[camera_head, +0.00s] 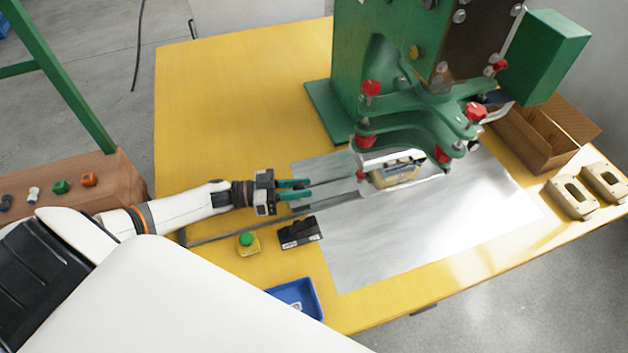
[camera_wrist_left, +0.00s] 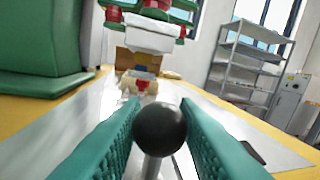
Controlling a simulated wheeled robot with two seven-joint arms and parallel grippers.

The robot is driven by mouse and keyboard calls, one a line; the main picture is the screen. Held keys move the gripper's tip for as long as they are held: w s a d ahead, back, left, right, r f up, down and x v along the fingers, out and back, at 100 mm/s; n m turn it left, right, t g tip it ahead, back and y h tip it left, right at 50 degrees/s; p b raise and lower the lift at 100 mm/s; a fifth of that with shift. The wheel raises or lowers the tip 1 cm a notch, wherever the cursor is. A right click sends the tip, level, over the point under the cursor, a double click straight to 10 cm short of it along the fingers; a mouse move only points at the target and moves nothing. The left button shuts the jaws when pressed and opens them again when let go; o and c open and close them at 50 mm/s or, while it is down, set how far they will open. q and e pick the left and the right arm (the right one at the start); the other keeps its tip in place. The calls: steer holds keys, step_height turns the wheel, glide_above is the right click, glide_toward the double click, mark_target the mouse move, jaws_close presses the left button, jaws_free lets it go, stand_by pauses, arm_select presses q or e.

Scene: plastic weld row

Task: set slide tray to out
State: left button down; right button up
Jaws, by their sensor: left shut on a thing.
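The slide tray (camera_head: 375,191) is a pale plate under the head of the green press (camera_head: 345,55), with a beige part (camera_head: 393,176) on it. A thin rod (camera_head: 335,182) runs from the tray side toward my left gripper (camera_head: 296,189). In the left wrist view a black ball knob (camera_wrist_left: 160,128) on a grey rod sits between the teal fingers, and my left gripper is shut on it. In the head view the fingers hide the knob. The beige part also shows ahead in the left wrist view (camera_wrist_left: 138,82). My right gripper is not in view.
A green button box (camera_head: 248,244), a black device (camera_head: 300,232) and a blue bin (camera_head: 298,297) lie near the table's front edge. A cardboard box (camera_head: 540,135) and beige parts (camera_head: 571,198) are at the right. The metal sheet (camera_head: 440,235) has bare room.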

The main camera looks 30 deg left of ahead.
arm_select(q)
steer(key=v, duration=0.4)
steer(key=s+d+p+v, duration=0.1)
steer(key=v, duration=0.3)
steer(key=s+v, duration=0.1)
steer(key=v, duration=0.3)
steer(key=shift+s, duration=0.15)
steer(key=c, duration=1.2)
jaws_free()
steer(key=shift+o, duration=0.2)
steer(key=shift+r+p, duration=0.15)
steer(key=shift+p, duration=0.15)
step_height(320, 180, up, 10)
steer(key=p, duration=0.2)
steer(key=shift+o, duration=0.2)
